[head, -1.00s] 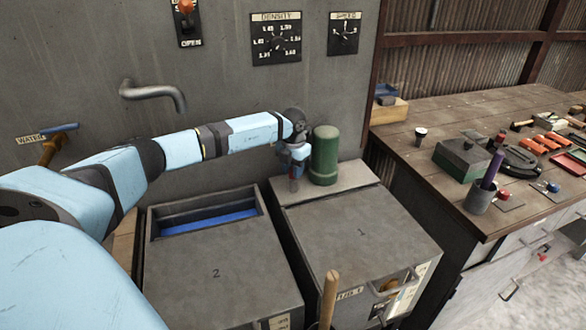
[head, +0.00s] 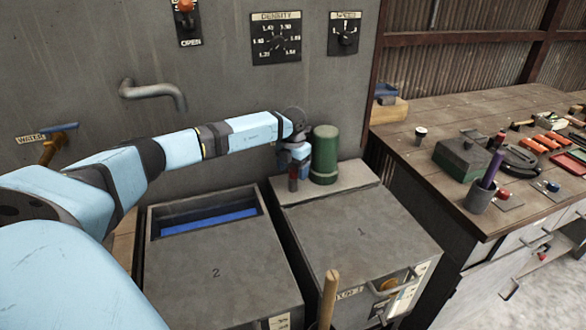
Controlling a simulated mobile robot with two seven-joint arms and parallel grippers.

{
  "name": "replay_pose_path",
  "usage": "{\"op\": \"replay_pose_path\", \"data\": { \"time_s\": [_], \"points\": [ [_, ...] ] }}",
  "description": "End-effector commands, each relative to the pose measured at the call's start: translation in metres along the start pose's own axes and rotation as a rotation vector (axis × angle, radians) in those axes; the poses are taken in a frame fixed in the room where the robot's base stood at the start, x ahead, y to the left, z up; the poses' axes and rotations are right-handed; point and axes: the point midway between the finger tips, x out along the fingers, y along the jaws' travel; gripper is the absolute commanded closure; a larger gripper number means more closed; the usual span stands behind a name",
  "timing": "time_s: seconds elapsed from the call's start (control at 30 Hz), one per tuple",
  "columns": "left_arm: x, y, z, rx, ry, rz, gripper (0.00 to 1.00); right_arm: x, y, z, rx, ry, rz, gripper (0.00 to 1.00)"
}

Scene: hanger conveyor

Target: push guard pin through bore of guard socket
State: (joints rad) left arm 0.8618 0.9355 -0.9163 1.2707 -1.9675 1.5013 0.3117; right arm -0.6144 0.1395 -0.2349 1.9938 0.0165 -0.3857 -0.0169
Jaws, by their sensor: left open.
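My left gripper (head: 293,183) points down at the back of the bin marked 1, just left of a green cylinder (head: 324,154). It is small and partly hidden by its own wrist, and I cannot make out anything between its fingers. I cannot pick out the guard pin or the guard socket in this view. My right gripper is not in view.
Bin 1 (head: 352,232) and bin 2 (head: 215,275), with a blue slot, stand below. A wooden handle (head: 330,290) rises in front. A pipe spout (head: 155,92) and a density dial (head: 277,38) are on the wall. A cluttered bench (head: 440,120) stands right.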

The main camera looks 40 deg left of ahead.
Motion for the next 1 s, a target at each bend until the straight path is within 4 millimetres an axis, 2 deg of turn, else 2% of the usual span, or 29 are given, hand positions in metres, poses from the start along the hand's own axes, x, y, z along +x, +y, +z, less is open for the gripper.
{"op": "replay_pose_path", "data": {
  "time_s": [0.07,0.1,0.4,0.6,0.8,1.0],
  "points": [
    [-0.003,0.000,0.000,0.000,-0.001,0.000,0.26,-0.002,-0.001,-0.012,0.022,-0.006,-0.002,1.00],
    [-0.010,0.000,0.001,0.000,-0.003,0.000,0.26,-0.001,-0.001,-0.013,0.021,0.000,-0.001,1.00],
    [-0.080,0.000,0.001,0.001,-0.004,0.000,0.26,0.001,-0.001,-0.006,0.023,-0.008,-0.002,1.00],
    [-0.118,0.000,0.000,0.000,-0.003,0.000,0.26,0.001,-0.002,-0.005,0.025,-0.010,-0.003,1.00],
    [-0.136,0.000,0.000,0.000,-0.001,-0.001,0.26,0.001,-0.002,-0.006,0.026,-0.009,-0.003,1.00],
    [-0.139,0.000,0.000,0.000,0.000,0.000,0.26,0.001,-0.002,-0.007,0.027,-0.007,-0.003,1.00]
  ]
}}
